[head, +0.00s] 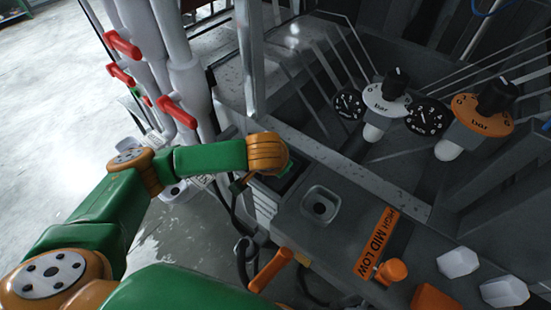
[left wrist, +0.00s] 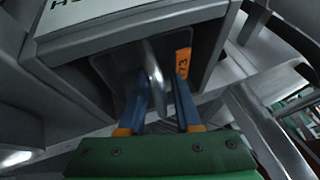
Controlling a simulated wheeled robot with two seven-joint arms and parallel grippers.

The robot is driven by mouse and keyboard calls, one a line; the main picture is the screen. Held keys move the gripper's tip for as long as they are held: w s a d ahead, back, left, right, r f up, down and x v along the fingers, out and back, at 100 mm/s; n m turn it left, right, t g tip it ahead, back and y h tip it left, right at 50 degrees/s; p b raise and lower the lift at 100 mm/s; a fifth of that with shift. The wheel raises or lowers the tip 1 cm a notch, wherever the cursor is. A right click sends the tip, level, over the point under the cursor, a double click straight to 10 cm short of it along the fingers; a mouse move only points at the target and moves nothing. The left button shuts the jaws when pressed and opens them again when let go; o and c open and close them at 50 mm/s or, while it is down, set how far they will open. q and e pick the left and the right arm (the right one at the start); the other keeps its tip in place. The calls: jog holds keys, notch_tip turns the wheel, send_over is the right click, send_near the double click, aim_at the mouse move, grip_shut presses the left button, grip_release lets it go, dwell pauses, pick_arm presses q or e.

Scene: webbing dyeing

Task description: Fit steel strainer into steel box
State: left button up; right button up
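My left gripper (left wrist: 161,78) has blue fingers on orange bases, which stand apart in the left wrist view. A thin bright steel plate (left wrist: 154,66) lies between and behind them; it may be part of the steel strainer, but I cannot tell. A gap shows beside the right finger, and I see no clear grip. Around it is a grey steel box-like recess (left wrist: 215,50) with a pale lettered panel above. In the head view my left wrist is over a small dark opening beside the panel, and its fingers are hidden. My right gripper is not in view.
In the head view a grey panel (head: 345,242) carries a square recess (head: 320,205), a HIGH MID LOW label (head: 376,243) and an orange knob (head: 391,271). Red-handled pipes (head: 185,80) stand behind my left arm. Dial knobs (head: 386,95) and thin rods are at the upper right.

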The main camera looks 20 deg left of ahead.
pick_arm(q)
jog(key=shift+o, duration=0.2)
jog(key=shift+r, duration=0.3)
jog(key=p+v, duration=0.2)
jog(key=v, duration=1)
jog(key=shift+p, duration=0.4)
jog(key=shift+w+f, duration=0.1)
